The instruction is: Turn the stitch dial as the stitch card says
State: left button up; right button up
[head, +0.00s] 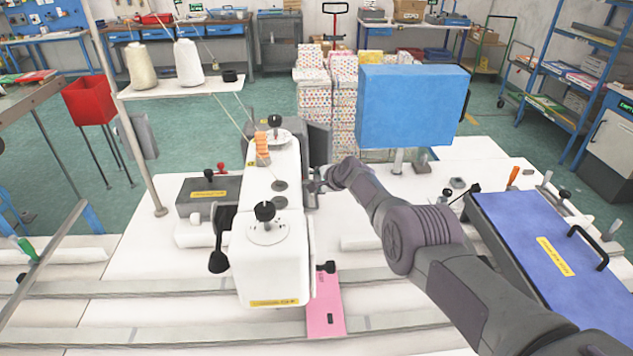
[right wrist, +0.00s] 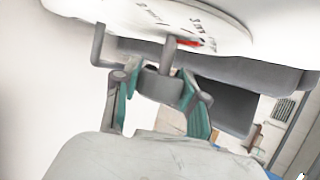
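The white sewing machine (head: 272,265) stands mid-table in the head view. Two round dials with black knobs sit on its top, a near dial (head: 267,232) and a far dial (head: 284,137). My right gripper (head: 315,184) is at the machine's right side, partly hidden by my arm. No stitch card is readable. My left gripper is out of view.
A blue panel (head: 413,105) stands on a post behind my right arm. A blue lid (head: 548,250) with a black handle lies at right. A pink strip (head: 325,303) lies at the machine's front. Thread cones (head: 188,65) stand on a shelf at left.

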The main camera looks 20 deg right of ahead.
jog(key=o, duration=0.4)
jog(key=shift+d, duration=0.25)
jog(key=shift+s+r, duration=0.1)
jog(key=shift+s, duration=0.05)
jog(key=shift+s+a+r, duration=0.1)
jog(key=shift+s+r, duration=0.05)
jog(key=shift+s, duration=0.2)
jog(key=s+d, duration=0.3)
jog(key=s, duration=0.8)
jog(key=shift+s+d, duration=0.2)
jog(key=shift+d, duration=0.1)
